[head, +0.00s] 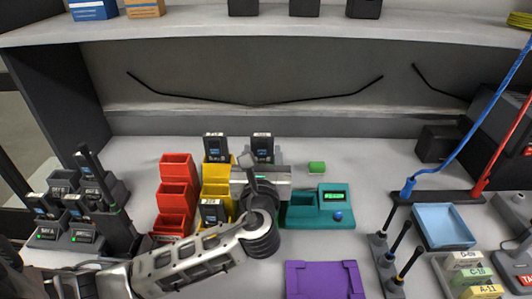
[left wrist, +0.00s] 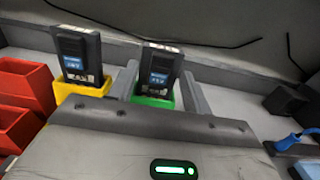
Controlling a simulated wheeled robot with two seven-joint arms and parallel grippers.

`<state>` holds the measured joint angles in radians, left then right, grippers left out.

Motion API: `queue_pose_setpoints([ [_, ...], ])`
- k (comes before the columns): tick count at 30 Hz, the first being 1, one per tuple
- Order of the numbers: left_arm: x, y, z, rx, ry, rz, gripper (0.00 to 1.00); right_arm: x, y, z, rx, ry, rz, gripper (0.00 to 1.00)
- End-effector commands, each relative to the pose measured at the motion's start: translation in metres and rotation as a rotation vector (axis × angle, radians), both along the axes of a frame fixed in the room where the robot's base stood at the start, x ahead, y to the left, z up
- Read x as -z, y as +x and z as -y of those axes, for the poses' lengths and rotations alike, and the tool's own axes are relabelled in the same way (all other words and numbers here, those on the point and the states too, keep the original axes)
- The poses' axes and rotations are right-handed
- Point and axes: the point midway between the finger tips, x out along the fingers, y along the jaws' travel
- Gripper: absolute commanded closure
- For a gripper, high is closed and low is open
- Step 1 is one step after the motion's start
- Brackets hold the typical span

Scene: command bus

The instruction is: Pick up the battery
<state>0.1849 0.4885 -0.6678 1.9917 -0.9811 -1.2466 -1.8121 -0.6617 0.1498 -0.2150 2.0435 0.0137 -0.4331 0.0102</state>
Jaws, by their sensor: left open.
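Several black batteries with blue labels stand upright in coloured bins. One battery (left wrist: 157,72) stands in a green bin (left wrist: 152,101), and its top shows in the head view (head: 262,147) just beyond my left gripper (head: 262,172). My left gripper is open, with one finger on each side of that battery in the left wrist view; I cannot tell whether they touch it. Another battery (left wrist: 77,55) stands to its left in a yellow bin (left wrist: 66,90). The gripper hides most of the green bin in the head view. My right gripper is not in view.
Red bins (head: 174,197) stand left of the yellow bins (head: 216,176). A teal device (head: 320,206) with a small display sits to the right. Radios (head: 105,190) stand in chargers at the left. A purple tray (head: 325,281) lies in front, and a shelf (head: 280,28) overhangs the back.

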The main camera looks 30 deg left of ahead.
Motion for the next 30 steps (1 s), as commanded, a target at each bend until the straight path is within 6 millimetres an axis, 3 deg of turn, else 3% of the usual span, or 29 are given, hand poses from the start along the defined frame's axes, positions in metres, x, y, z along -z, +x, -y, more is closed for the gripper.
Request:
queue_pose_setpoints([
  [3, -0.001, 0.000, 0.000, 0.000, 0.000, 0.000, 0.51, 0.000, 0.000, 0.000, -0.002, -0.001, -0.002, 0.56],
  [8, 0.000, 0.000, 0.000, 0.000, 0.000, 0.000, 0.95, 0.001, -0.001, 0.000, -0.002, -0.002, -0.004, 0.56],
  [9, 0.000, 0.000, 0.000, 0.000, 0.000, 0.000, 1.00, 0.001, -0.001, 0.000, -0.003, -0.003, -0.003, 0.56],
  [20, -0.004, 0.000, 0.000, -0.001, 0.000, 0.002, 1.00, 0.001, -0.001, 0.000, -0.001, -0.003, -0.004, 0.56],
  [28, -0.035, 0.000, 0.000, 0.000, -0.002, 0.007, 1.00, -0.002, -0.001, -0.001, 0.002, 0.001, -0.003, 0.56],
  [30, -0.045, -0.008, 0.006, 0.002, -0.004, 0.005, 1.00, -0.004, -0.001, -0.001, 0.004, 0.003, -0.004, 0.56],
])
